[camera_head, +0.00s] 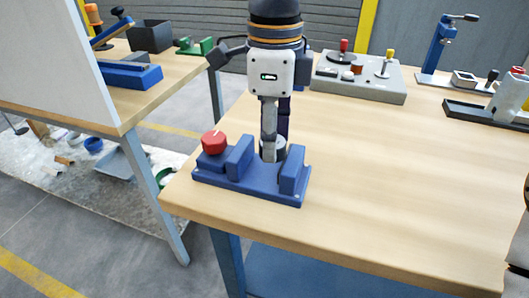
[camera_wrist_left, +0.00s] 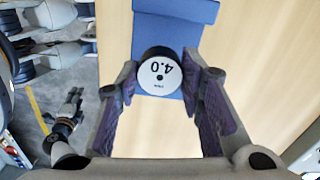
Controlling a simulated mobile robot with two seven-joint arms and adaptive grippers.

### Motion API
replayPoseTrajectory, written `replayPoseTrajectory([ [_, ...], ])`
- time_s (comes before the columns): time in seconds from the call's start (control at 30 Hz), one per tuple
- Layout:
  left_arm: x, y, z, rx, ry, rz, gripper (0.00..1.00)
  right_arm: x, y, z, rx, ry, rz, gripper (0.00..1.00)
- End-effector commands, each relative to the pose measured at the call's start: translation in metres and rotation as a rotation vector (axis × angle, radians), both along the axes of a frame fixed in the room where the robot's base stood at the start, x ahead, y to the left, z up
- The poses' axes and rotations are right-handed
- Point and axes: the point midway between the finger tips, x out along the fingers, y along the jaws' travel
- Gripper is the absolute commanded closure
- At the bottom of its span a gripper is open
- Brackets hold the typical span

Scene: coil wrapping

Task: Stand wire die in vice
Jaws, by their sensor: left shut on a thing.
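In the head view the die (camera_head: 280,148) is partly hidden behind my gripper. My left gripper (camera_head: 268,155) points down, shut on the die; the wrist view shows its fingertips (camera_wrist_left: 163,82) on both sides. The blue vice (camera_head: 243,184) sits near the table's front left corner, with a red knob (camera_head: 214,142). The die is at the gap between the vice's blocks; whether it touches the vice's floor is hidden.
A dark gripper (camera_wrist_left: 66,112), apparently my right one, shows over the floor. A grey panel with knobs (camera_head: 357,80) stands behind the vice. A blue lever press (camera_head: 440,50) and a black-based fixture (camera_head: 485,112) stand farther right. The table's middle and front right are clear.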

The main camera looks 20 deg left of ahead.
Motion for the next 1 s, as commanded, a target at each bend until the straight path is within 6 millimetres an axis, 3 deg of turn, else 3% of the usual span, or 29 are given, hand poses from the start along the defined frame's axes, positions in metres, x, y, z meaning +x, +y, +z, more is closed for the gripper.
replayPoseTrajectory([
  [0.27, 0.005, 0.011, -0.013, 0.0, -0.001, 0.001, 1.0, 0.0, 0.0, 0.0, 0.0, 0.002, 0.0, 0.6],
  [0.47, 0.005, 0.013, -0.047, 0.0, 0.0, -0.001, 1.0, -0.002, 0.0, -0.002, 0.0, 0.009, 0.0, 0.6],
  [0.77, 0.006, 0.013, -0.048, 0.001, -0.006, 0.0, 1.0, -0.001, 0.0, -0.001, 0.0, 0.004, 0.0, 0.6],
  [0.8, 0.006, 0.013, -0.049, 0.001, -0.005, 0.001, 0.61, -0.001, 0.0, -0.001, 0.0, 0.004, 0.0, 0.6],
  [0.87, 0.006, 0.013, -0.049, 0.0, -0.004, 0.001, 0.47, -0.001, 0.0, -0.001, 0.0, 0.005, 0.0, 0.6],
  [1.0, 0.006, 0.013, -0.049, 0.001, -0.004, 0.001, 0.45, -0.001, 0.0, -0.001, 0.0, 0.005, 0.0, 0.6],
])
